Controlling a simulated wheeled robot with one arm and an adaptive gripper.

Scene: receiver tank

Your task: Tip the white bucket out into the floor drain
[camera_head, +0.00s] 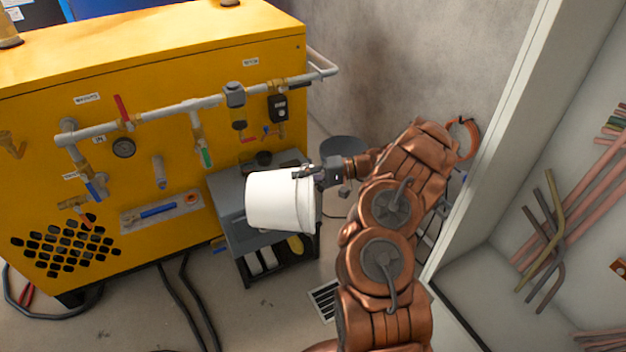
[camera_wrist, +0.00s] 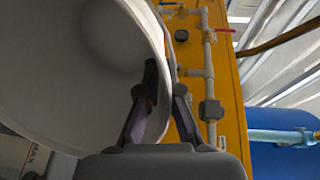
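The white bucket (camera_head: 275,201) is held in the air, lying on its side with its rim toward the right. In the head view it appears in front of the grey cart. My gripper (camera_head: 310,173) is at the upper part of the rim. In the wrist view, the fingers of my gripper (camera_wrist: 164,88) straddle the bucket wall, one inside and one outside, and are shut on it. The bucket's pale interior (camera_wrist: 100,75) shows no contents in the visible part. The floor drain (camera_head: 325,299) is a slotted grate in the floor, below and right of the bucket, partly covered by my arm.
The grey cart (camera_head: 222,190) stands against the yellow machine (camera_head: 170,60) with pipes and valves. A grey round container (camera_head: 343,147) is behind my gripper. An open cabinet (camera_head: 480,270) with pipes is at right. Black hoses (camera_head: 190,300) lie on the floor at left.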

